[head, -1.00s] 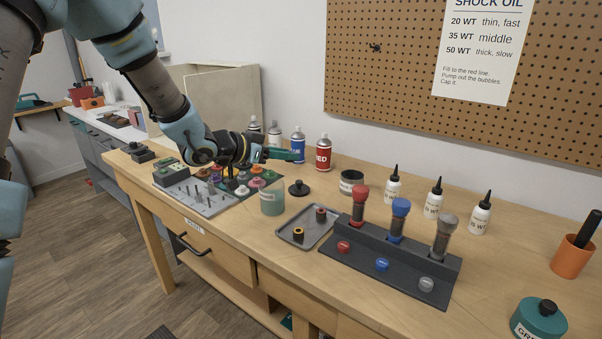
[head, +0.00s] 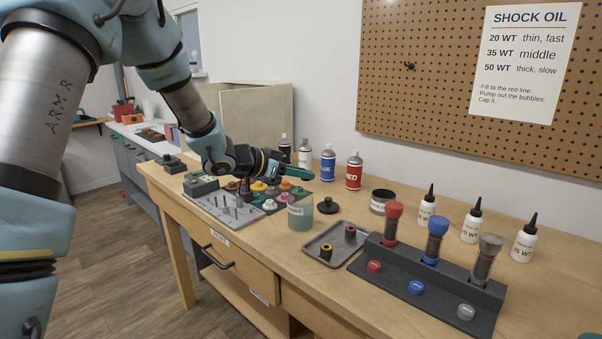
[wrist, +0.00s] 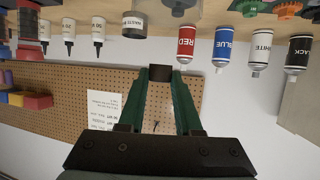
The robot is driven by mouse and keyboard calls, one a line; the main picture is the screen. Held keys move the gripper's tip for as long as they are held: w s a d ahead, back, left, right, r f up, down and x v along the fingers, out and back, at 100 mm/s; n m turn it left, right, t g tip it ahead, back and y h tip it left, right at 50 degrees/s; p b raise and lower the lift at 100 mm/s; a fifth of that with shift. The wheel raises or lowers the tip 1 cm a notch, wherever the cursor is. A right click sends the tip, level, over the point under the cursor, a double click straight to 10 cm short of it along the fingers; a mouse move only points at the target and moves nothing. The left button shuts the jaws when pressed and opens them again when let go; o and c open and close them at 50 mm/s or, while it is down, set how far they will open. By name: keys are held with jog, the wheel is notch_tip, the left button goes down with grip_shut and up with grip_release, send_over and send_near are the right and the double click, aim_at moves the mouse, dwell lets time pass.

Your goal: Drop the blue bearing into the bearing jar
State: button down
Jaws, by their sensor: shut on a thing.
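My gripper (head: 308,174) is above the back of the bench, left of and behind the jar, with its green fingers pointing right. In the wrist view my gripper (wrist: 160,78) is shut on a small dark piece (wrist: 160,72) between the fingertips. Its blue colour does not show there, so I cannot tell if it is the blue bearing. A greenish see-through jar (head: 300,217) with a white label stands on the bench, open at the top. The label is too small to read, but it looks like the bearing jar. A black lid (head: 328,206) lies beside it.
A grey tray (head: 324,262) with two small parts lies right of the jar. A dark stand (head: 420,276) holds three shocks. Spray cans (head: 354,172) and a waste tin (head: 380,201) stand behind.

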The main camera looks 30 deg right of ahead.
jog(key=c, duration=0.5)
grip_release()
jog(key=b+v, duration=0.1)
jog(key=v, duration=0.9)
jog(key=shift+a+r+b, duration=0.1)
jog(key=shift+a+b, duration=0.2)
jog(key=shift+a, duration=0.1)
